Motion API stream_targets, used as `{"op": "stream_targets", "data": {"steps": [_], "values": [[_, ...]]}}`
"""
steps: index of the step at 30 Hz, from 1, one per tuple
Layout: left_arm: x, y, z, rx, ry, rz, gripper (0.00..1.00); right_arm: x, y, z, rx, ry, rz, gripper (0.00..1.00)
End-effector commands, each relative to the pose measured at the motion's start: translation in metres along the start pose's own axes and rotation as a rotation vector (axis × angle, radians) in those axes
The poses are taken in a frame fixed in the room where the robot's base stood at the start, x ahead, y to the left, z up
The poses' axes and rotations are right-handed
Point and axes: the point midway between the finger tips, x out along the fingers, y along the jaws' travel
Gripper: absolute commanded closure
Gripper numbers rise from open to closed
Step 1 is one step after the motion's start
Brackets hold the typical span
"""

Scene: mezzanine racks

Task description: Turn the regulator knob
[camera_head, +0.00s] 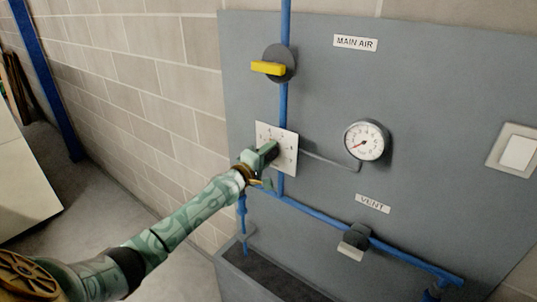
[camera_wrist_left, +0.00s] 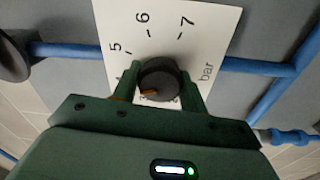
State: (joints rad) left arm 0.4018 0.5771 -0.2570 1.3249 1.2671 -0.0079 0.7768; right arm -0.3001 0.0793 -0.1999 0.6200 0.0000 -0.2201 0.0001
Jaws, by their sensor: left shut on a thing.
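The regulator knob (camera_wrist_left: 160,78) is a small dark round knob with an orange mark, in the middle of a white scale plate (camera_head: 288,158) on the grey panel. In the left wrist view the plate (camera_wrist_left: 167,20) shows the numbers 5, 6, 7 and the word bar. My left gripper (camera_wrist_left: 158,88) is shut on the knob, with a green finger on either side of it. In the head view my left gripper (camera_head: 264,156) covers the knob. The orange mark points to the lower left in the wrist view. My right gripper is out of view.
A yellow-handled valve (camera_head: 269,68) sits above the plate beside the MAIN AIR label (camera_head: 355,43). A round gauge (camera_head: 366,140) is to the right. A vent valve (camera_head: 354,242) and blue pipes (camera_head: 315,212) are below. A grey trough (camera_head: 262,277) stands under the panel.

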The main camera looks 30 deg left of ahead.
Motion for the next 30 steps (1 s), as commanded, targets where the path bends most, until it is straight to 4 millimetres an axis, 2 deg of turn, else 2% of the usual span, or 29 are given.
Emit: {"op": "stream_targets", "data": {"steps": [6,7,9,17,20,23,30], "values": [[0.000,-0.001,0.000,0.001,0.000,-0.002,0.80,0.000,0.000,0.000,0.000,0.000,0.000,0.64],[0.000,-0.001,0.000,0.001,0.000,-0.002,0.49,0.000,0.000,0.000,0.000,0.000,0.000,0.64],[0.000,-0.001,0.000,0.001,0.000,-0.002,0.36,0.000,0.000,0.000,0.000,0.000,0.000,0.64],[-0.001,-0.001,0.000,0.001,0.000,-0.001,0.36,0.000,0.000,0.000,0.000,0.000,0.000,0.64],[-0.006,0.000,0.000,0.001,-0.001,-0.001,0.36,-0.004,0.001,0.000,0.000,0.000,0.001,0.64],[-0.022,0.001,0.000,0.001,-0.001,-0.003,0.36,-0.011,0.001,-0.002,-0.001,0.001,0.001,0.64],[-0.086,0.000,0.000,0.002,-0.002,-0.006,0.36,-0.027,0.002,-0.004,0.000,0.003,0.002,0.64]]}}
